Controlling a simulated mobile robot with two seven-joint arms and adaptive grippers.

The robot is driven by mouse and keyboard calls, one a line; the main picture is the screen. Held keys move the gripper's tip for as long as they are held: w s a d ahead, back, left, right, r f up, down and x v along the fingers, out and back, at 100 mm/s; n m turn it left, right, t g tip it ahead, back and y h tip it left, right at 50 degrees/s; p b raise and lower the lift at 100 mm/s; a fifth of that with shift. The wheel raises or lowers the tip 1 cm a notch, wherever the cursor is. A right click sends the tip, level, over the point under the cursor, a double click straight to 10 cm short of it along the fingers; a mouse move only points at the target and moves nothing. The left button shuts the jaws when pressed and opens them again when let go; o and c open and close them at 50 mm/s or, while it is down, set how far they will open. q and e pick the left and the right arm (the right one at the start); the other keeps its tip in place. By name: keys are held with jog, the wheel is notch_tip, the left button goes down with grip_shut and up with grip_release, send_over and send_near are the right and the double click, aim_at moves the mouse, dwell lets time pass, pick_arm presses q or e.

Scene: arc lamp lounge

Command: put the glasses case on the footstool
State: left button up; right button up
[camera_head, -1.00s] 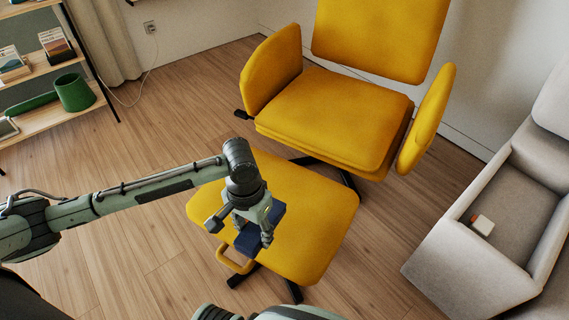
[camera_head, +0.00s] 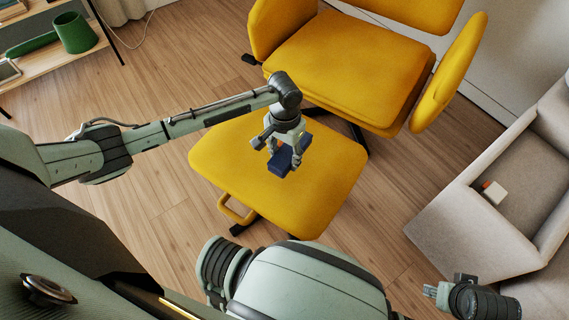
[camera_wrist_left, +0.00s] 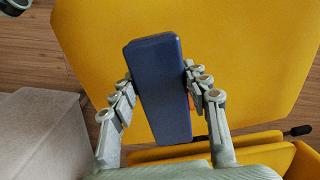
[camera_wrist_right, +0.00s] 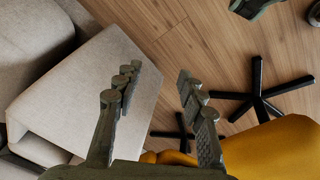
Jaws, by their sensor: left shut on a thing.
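The glasses case is a dark navy, long box (camera_head: 281,164); in the left wrist view (camera_wrist_left: 160,90) it fills the space between the fingers. My left gripper (camera_head: 285,150) is shut on it, with a finger on each long side. The footstool (camera_head: 230,160) is a yellow cushion on a dark base, and the case is over its top, near the middle. I cannot tell whether the case touches the cushion. My right gripper (camera_wrist_right: 160,76) is open and empty; in the head view it is at the lower right (camera_head: 432,292), away from the footstool.
A yellow armchair (camera_head: 350,65) stands just behind the footstool. A pale grey sofa (camera_head: 460,235) is at the right, with a small white and orange object (camera_head: 494,192) on it. A shelf (camera_head: 55,60) with a green pot (camera_head: 75,33) is at the upper left. Much of the cushion is bare.

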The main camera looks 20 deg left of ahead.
pick_arm(q)
notch_tip(320, 180, down, 3)
jog(key=shift+f+b, duration=0.15)
jog(key=shift+b, duration=0.15)
jog(key=shift+f, duration=0.3)
pick_arm(e)
jog(key=shift+r, duration=0.9)
pick_arm(q)
jog(key=shift+f, duration=0.15)
jog(key=o, duration=1.2)
pick_arm(e)
jog(key=shift+f, duration=0.2)
pick_arm(q)
jog(key=shift+r, duration=0.4)
notch_tip(320, 180, up, 12)
jog(key=shift+f+p, duration=0.25)
jog(key=shift+p, duration=0.7)
pick_arm(e)
notch_tip(320, 180, down, 4)
jog(key=shift+a+f, duration=0.1)
